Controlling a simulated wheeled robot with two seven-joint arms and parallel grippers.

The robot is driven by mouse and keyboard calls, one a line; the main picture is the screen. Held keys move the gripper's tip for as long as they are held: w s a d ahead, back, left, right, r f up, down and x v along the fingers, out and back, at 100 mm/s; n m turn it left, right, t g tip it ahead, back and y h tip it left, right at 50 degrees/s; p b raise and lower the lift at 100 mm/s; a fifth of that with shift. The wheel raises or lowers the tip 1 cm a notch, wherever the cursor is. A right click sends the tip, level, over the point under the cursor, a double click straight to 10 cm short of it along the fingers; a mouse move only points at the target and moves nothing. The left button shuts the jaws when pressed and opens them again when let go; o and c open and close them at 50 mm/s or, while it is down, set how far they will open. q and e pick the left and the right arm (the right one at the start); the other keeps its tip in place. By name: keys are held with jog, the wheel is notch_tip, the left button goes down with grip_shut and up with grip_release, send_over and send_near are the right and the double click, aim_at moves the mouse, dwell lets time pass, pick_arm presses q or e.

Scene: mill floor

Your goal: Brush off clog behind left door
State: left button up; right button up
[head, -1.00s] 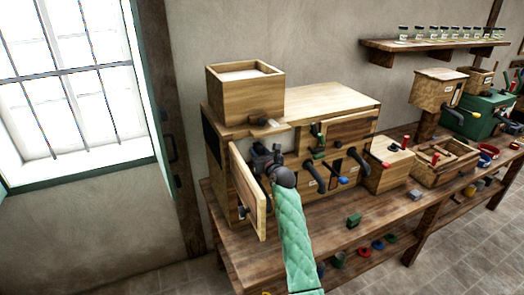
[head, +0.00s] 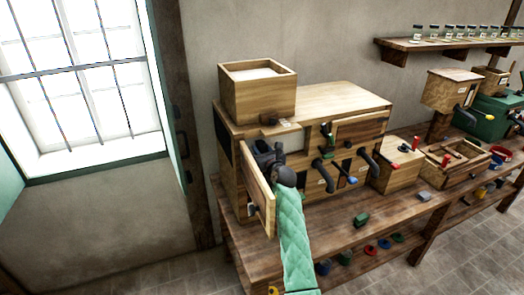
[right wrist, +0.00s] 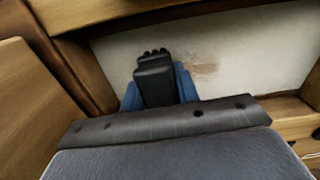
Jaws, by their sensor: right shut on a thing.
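The left door (head: 258,188) of the wooden mill cabinet (head: 335,100) stands open toward me; its wood also shows at the left of the right wrist view (right wrist: 28,110). My right gripper (head: 264,152) is at the opening behind this door. In the right wrist view, my right gripper (right wrist: 155,80) is shut on a blue thing (right wrist: 186,84), probably the brush, mostly hidden behind the dark fingers. A brownish smear, probably the clog (right wrist: 203,66), lies on the pale surface just right of the fingertips. I cannot tell whether the brush touches that surface. My left gripper is not in view.
An open wooden hopper (head: 258,92) with pale contents sits on top of the cabinet. Dark handles (head: 322,172) stick out of its front. A green block (head: 361,220) lies on the bench (head: 330,235). A small box (head: 397,168) and a tray stand to the right.

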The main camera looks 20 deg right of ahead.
aim_at(283, 140)
jog(key=shift+w+d+f, duration=0.1)
jog(key=shift+d, duration=1.4)
jog(key=shift+w+d, duration=0.1)
jog(key=shift+d, duration=1.35)
jog(key=shift+w+d+b, duration=0.15)
jog(key=shift+d, duration=0.95)
jog(key=shift+w+d+b, duration=0.1)
jog(key=shift+d+b, duration=0.05)
jog(key=shift+d, duration=0.95)
jog(key=shift+w+d, duration=0.1)
jog(key=shift+d, duration=1.6)
jog(key=shift+a+p, duration=0.6)
jog(key=shift+a, duration=1)
jog(key=shift+s+a, duration=0.2)
jog(key=shift+a, duration=1.55)
jog(key=shift+s+a, duration=0.15)
jog(key=shift+a, duration=1.65)
jog(key=shift+s+a, duration=0.2)
jog(key=shift+a, duration=1.55)
